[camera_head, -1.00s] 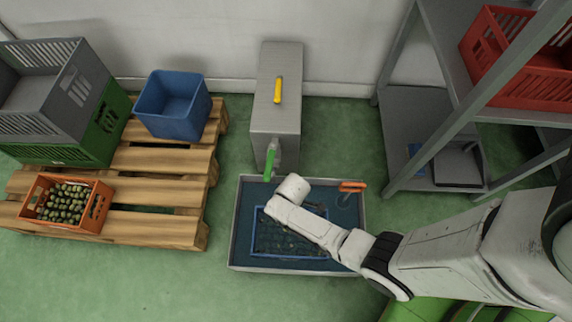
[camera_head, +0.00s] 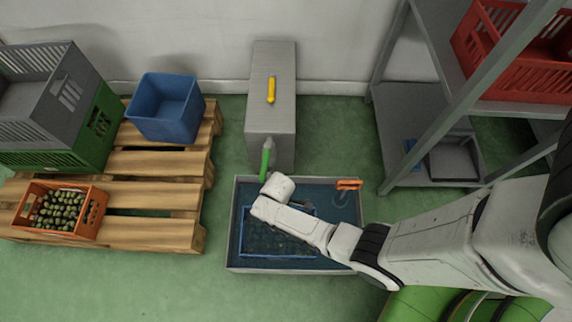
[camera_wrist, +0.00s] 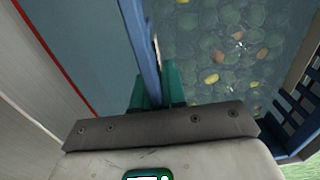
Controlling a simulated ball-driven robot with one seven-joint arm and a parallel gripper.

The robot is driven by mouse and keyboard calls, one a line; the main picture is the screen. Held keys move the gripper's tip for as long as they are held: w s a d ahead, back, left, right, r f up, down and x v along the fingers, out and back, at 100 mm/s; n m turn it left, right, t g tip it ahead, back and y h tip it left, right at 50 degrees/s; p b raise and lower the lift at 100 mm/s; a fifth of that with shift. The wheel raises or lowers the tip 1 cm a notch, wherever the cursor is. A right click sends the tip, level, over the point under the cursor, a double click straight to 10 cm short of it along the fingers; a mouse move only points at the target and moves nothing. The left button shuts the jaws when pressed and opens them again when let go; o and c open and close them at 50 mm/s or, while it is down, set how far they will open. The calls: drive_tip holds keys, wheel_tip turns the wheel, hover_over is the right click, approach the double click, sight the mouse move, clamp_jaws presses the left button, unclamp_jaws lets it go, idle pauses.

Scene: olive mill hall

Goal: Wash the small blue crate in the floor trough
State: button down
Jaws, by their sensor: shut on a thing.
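The small blue crate (camera_head: 240,234) lies low in the water of the grey floor trough (camera_head: 231,215), toward its left side. The wrist view shows its blue wall (camera_wrist: 140,45) and slotted far side. Dark green round shapes, like olives, with a few yellow and brown bits (camera_wrist: 211,78), show through water inside it. My gripper (camera_wrist: 155,85) is shut on the crate's wall, with its green fingertips on either side. In the head view my wrist hides the fingers and part of the crate.
A grey cabinet with a yellow handle (camera_head: 271,90) and green nozzle (camera_head: 266,160) stands behind the trough. An orange handle (camera_head: 349,184) sits at the back right rim. A pallet (camera_head: 150,233) with crates is left, a metal rack (camera_head: 440,100) right. Floor in front is clear.

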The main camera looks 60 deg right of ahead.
drive_tip(key=shift+w+a, duration=0.15)
drive_tip(key=shift+w, duration=0.05)
drive_tip(key=shift+s+d+p, duration=0.5)
drive_tip(key=shift+s+d, duration=0.2)
drive_tip(key=shift+s, duration=0.35)
drive_tip(key=shift+s+d+p, duration=0.45)
drive_tip(key=shift+s+d, duration=0.25)
drive_tip(key=shift+s, duration=0.3)
drive_tip(key=shift+w+a+b, duration=0.35)
drive_tip(key=shift+w+a, duration=0.35)
drive_tip(key=shift+w, duration=0.35)
drive_tip(key=shift+w+a+b, duration=0.3)
drive_tip(key=shift+w+a, duration=0.4)
drive_tip(key=shift+w, duration=0.3)
drive_tip(key=shift+s+d+p, duration=0.5)
drive_tip(key=shift+s+d, duration=0.2)
drive_tip(key=shift+s, duration=0.35)
drive_tip(key=shift+r, duration=0.1)
